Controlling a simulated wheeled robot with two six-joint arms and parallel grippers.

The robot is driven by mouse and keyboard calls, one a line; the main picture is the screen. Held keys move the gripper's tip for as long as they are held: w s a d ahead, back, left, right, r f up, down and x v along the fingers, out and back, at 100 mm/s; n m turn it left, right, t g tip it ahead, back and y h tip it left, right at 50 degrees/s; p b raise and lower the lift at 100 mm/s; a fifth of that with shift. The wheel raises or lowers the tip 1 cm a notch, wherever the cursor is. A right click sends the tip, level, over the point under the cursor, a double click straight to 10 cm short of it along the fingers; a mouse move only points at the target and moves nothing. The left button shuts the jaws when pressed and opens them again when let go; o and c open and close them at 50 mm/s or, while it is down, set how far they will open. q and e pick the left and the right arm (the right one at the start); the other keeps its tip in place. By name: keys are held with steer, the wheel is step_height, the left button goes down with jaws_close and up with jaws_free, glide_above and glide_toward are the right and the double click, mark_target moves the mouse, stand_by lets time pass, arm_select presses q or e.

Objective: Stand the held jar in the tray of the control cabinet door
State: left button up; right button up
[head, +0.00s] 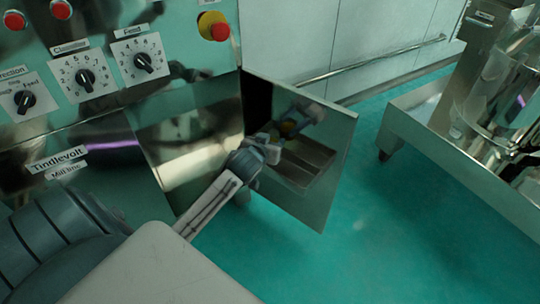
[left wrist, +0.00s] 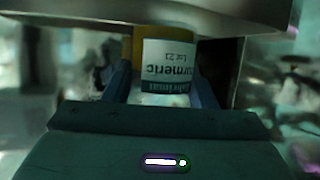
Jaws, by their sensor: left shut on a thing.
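My left gripper (head: 272,146) reaches to the inner face of the open control cabinet door (head: 334,172). In the left wrist view its fingers are shut on a jar (left wrist: 167,65) with an orange-yellow part and a white label reading "Turmeric", upside down in that picture. The steel tray (head: 305,155) is fixed on the door's inner face, just right of the gripper. In the head view the jar is mostly hidden; a yellow patch in the shiny door looks like its reflection. I cannot tell whether the jar touches the tray. My right gripper is out of view.
The control panel with dials (head: 86,80) and a red emergency button (head: 214,26) stands at the upper left. A steel machine on a wheeled frame (head: 420,125) is at the right. Green floor (head: 400,240) is clear right of the door.

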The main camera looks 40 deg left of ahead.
arm_select(q)
steer(key=shift+f+b, duration=0.7)
steer(key=shift+f, duration=1.7)
steer(key=o, duration=1.1)
steer(key=shift+r, duration=0.1)
